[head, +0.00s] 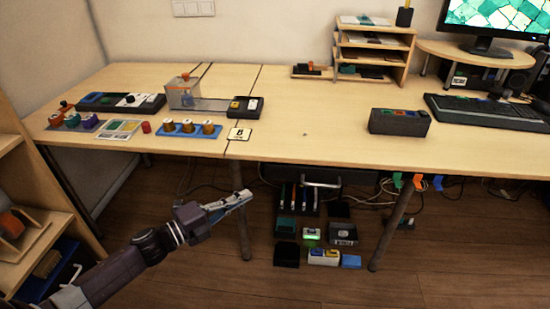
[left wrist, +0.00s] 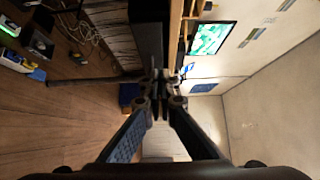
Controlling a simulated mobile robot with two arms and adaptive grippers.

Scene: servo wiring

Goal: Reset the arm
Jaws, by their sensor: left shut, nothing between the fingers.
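My left gripper (head: 232,202) is in front of the wooden table (head: 300,110), over the floor and below the table's front edge. Its fingers are together and hold nothing. In the left wrist view the fingertips (left wrist: 160,80) meet in the middle of the picture, with nothing between them. My right gripper shows in neither view.
On the table's left are a clear box (head: 184,95), a blue tray (head: 189,130) with several spools, and a black tray (head: 122,102). A black box (head: 399,122) and a keyboard (head: 488,112) are at the right. A shelf (head: 30,250) stands left; table legs and cables are below.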

